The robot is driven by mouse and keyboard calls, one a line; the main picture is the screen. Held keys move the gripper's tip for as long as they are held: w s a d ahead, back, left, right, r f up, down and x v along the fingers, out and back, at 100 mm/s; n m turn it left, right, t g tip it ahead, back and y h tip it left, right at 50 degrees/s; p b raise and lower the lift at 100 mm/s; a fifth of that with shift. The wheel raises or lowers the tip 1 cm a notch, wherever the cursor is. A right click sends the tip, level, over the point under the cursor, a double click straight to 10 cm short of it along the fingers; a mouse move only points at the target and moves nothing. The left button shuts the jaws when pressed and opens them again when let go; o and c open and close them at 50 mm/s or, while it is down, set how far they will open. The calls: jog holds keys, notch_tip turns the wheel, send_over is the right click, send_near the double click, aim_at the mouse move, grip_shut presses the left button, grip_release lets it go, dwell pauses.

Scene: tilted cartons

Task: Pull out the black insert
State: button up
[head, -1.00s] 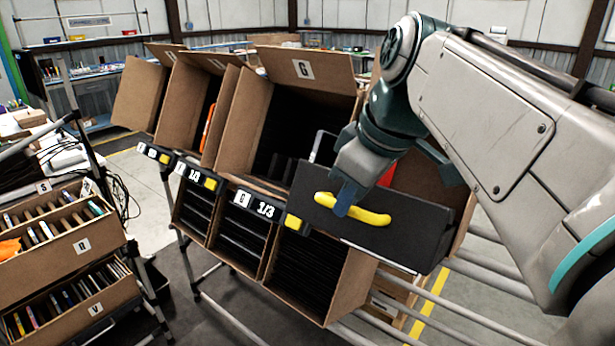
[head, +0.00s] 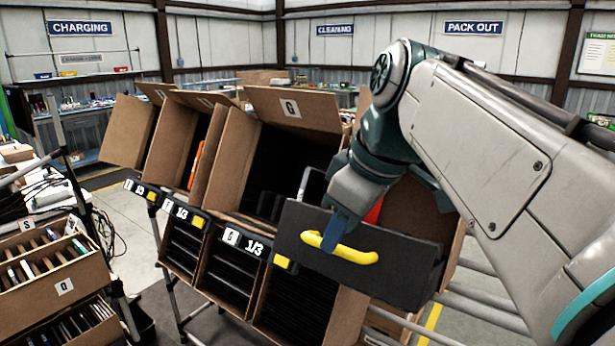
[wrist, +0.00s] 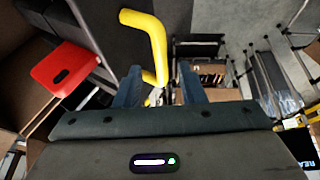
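The black insert (head: 395,274) is a dark panel with a bent yellow handle (head: 358,256) on its face. It stands tilted in front of the rightmost carton. In the wrist view, the yellow handle (wrist: 150,35) runs down between the two blue fingers of my gripper (wrist: 160,88). The fingers are apart, with a gap visible on the handle's right side. In the head view, my gripper (head: 332,236) is at the handle's left part, and one blue finger overlaps it. My wrist hides part of the insert's top edge and the carton behind.
A red part (wrist: 65,68) is left of my gripper in the wrist view. Racked boxes (head: 62,285) stand at lower left. Metal rails (head: 490,300) run at right.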

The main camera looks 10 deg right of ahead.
jog(key=v, duration=1.2)
jog(key=shift+p, duration=0.45)
